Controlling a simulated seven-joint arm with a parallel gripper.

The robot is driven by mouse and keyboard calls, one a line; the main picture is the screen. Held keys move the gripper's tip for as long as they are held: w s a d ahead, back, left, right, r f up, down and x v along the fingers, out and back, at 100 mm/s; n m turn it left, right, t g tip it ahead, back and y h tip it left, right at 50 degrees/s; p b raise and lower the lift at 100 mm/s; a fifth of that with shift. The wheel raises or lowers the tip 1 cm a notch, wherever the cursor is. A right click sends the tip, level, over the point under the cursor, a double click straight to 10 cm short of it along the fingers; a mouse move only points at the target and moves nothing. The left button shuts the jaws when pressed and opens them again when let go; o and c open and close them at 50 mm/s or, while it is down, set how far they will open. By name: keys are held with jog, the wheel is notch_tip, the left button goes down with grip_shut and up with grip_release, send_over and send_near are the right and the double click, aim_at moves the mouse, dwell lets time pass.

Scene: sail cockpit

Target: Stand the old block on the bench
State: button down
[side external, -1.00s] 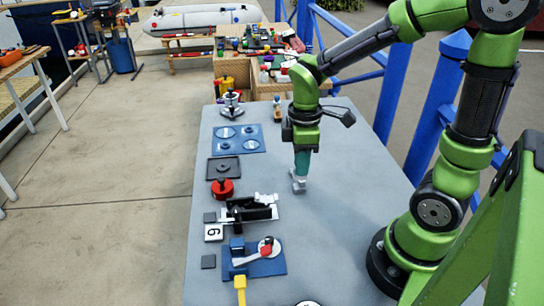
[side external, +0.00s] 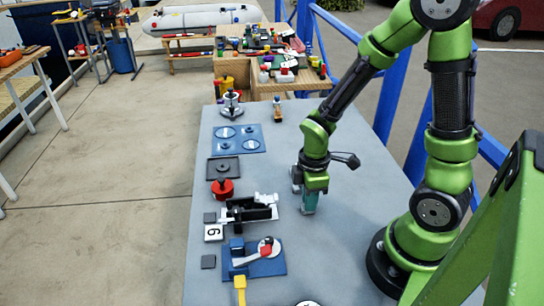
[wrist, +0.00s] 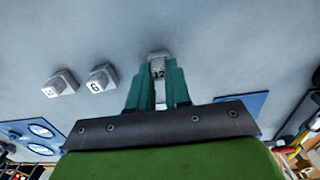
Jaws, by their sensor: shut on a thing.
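My gripper (side external: 309,208) is low over the grey bench (side external: 345,240), right of the black-and-white fixture. In the wrist view its teal fingers (wrist: 158,75) are shut on a small grey block (wrist: 157,63) with dark marks like "12" on its face. The block sits between the fingertips, partly hidden by them. In the side view the block is mostly hidden at the fingertips. I cannot tell whether it touches the bench.
Two grey blocks show in the wrist view, one marked 6 (wrist: 101,78), the other (wrist: 60,84) hard to read. A blue plate (side external: 238,139), a red knob (side external: 222,188), a black-and-white fixture (side external: 250,209) and a blue lever base (side external: 262,258) line the bench's left side.

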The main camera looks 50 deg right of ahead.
jog(key=shift+f, duration=0.1)
jog(key=c, duration=1.1)
grip_release()
jog(key=shift+o, duration=0.2)
jog(key=s+a+r+m+t+y, duration=0.1)
jog(key=a+r+m+t, duration=0.1)
jog(key=r+m, duration=0.4)
jog(key=s+a+r+m+t+y, duration=0.1)
jog(key=r+m+t, duration=0.4)
jog(key=r, duration=1.1)
jog(key=shift+a+r+m, duration=0.3)
jog(key=shift+a+m, duration=0.45)
jog(key=shift+m, duration=0.35)
